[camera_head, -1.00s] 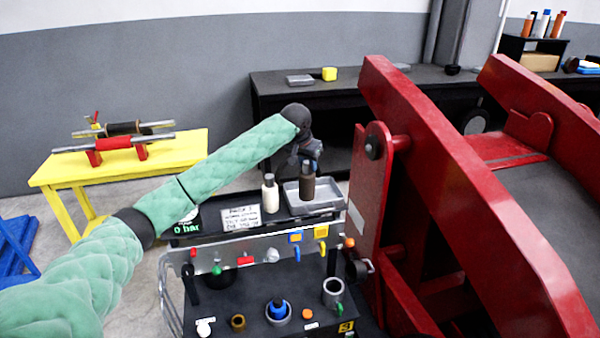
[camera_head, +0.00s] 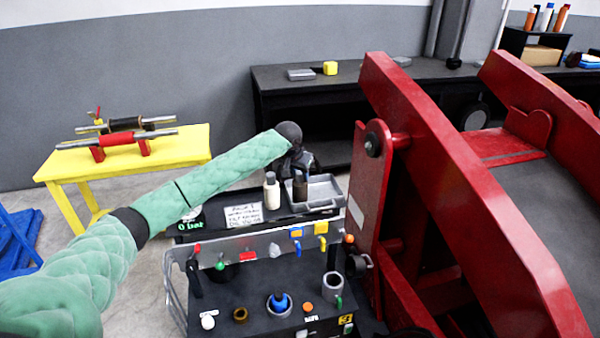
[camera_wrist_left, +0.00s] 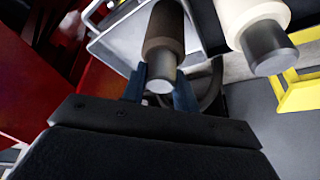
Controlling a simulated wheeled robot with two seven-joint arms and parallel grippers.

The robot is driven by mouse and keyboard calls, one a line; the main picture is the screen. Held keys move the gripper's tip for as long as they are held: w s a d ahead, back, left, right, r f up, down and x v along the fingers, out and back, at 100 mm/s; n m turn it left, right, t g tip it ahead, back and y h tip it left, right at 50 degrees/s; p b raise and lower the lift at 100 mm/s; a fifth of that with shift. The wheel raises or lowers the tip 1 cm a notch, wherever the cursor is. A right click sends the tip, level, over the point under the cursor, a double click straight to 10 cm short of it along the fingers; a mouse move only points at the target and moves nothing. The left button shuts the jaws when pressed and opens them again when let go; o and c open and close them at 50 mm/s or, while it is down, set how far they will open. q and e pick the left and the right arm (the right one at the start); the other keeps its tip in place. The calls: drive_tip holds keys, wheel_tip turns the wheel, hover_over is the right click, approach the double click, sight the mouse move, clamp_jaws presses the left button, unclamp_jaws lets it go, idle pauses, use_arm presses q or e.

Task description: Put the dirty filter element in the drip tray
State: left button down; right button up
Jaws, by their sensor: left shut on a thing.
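The dirty filter element (camera_head: 300,191) is a dark brown cylinder with a grey end, upright at the left part of the drip tray in the head view. My left gripper (camera_head: 298,171) is above it, shut on its grey end; the wrist view shows blue fingers (camera_wrist_left: 160,87) either side of the filter element (camera_wrist_left: 166,35). The drip tray (camera_head: 327,188) is a shallow grey tray on the cart's upper shelf; its rim shows in the wrist view (camera_wrist_left: 112,42). I cannot tell whether the element touches the tray floor. My right gripper is not in view.
A cream filter element (camera_head: 271,194) stands just left of the tray; it also shows in the wrist view (camera_wrist_left: 258,22). A white label card (camera_head: 243,216) is beside it. The red tilting frame (camera_head: 375,190) rises close on the right. A yellow bench (camera_head: 180,146) stands left.

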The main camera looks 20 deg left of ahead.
use_arm(q)
drive_tip(key=c, duration=0.6)
unclamp_jaws()
drive_tip(key=shift+f, duration=0.25)
drive_tip(key=shift+c, duration=0.2)
drive_tip(key=shift+r, duration=0.1)
